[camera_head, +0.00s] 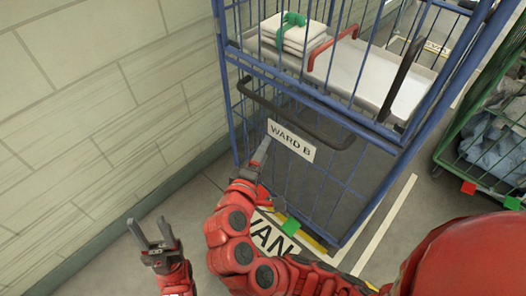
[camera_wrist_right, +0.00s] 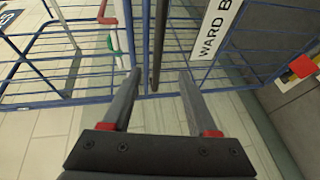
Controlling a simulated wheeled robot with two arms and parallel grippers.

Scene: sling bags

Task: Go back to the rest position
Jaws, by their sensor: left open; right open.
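My left gripper (camera_head: 151,228) is low at the left of the head view. Its fingers are spread and empty, above the floor by the tiled wall. My right gripper (camera_head: 263,150) is in front of the blue wire cage trolley (camera_head: 232,95), close to the left end of its "WARD B" sign (camera_head: 291,141). In the right wrist view, the right gripper (camera_wrist_right: 160,78) has its two fingers apart with nothing held between them. A dark bar and blue wires show beyond the fingertips. Whether the fingers touch the cage, I cannot tell.
The cage holds folded white cloths with a green strap (camera_head: 291,32) on a shelf, beside a red handle (camera_head: 332,50). A dark handle bar (camera_head: 290,108) crosses its front. A green cage with grey-blue bags (camera_head: 500,135) stands right. Floor markings (camera_head: 270,238) lie below my right arm.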

